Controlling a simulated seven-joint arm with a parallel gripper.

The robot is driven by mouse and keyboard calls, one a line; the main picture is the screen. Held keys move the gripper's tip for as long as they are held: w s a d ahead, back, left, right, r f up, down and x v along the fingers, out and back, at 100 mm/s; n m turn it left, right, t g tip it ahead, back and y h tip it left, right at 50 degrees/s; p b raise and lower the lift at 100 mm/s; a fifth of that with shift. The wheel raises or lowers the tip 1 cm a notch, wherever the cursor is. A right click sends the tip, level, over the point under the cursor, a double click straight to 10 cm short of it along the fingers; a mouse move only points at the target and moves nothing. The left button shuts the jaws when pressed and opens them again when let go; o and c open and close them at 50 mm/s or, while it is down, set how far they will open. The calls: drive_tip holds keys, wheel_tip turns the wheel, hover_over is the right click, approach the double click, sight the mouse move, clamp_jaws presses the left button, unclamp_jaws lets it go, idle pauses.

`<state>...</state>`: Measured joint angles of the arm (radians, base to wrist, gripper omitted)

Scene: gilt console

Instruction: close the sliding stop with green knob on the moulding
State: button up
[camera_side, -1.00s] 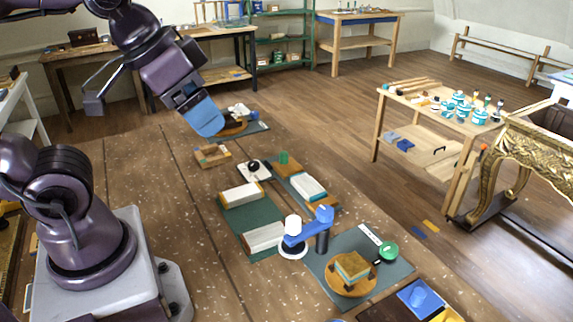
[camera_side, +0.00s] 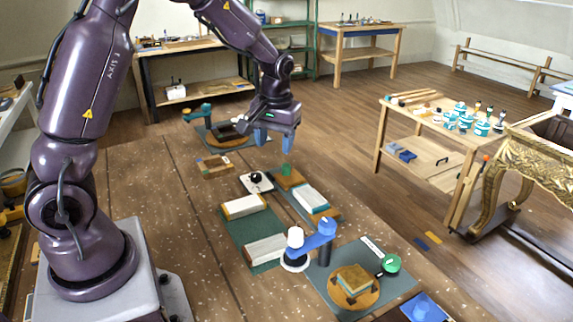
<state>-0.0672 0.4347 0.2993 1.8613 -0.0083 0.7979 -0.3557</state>
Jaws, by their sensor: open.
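A green upright knob (camera_side: 286,170) stands on a brown wooden piece (camera_side: 291,182) near the middle of the bench. A pale block with a teal edge (camera_side: 312,199) lies toward the viewer from it on the same strip; a gap shows between them. I cannot tell clearly how the stop sits on its track. My gripper (camera_side: 275,138) points down with its blue fingers apart and empty. In the picture it is just above and slightly left of the green knob, not visibly touching it.
A black ball knob on a white plate (camera_side: 257,183) stands left of the green knob. Nearer are a blue-armed fixture (camera_side: 318,236), a second, rounder green knob (camera_side: 391,263) and a round wooden disc (camera_side: 352,290). A small wooden frame (camera_side: 215,166) lies left.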

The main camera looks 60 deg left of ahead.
drive_tip(key=w+a+f+n+y, duration=0.2)
drive_tip(key=w+a+f+n, duration=0.25)
drive_tip(key=a+f, duration=0.3)
drive_tip(key=n+t, duration=0.1)
drive_tip(key=n, duration=0.2)
approach(286, 165)
drive_tip(key=shift+m+y, duration=0.25)
drive_tip(key=shift+y, duration=0.15)
drive_tip(key=x, duration=0.9)
drive_tip(key=shift+d+f, duration=0.3)
drive_tip(key=shift+f, duration=0.1)
drive_tip(key=shift+c, duration=0.2)
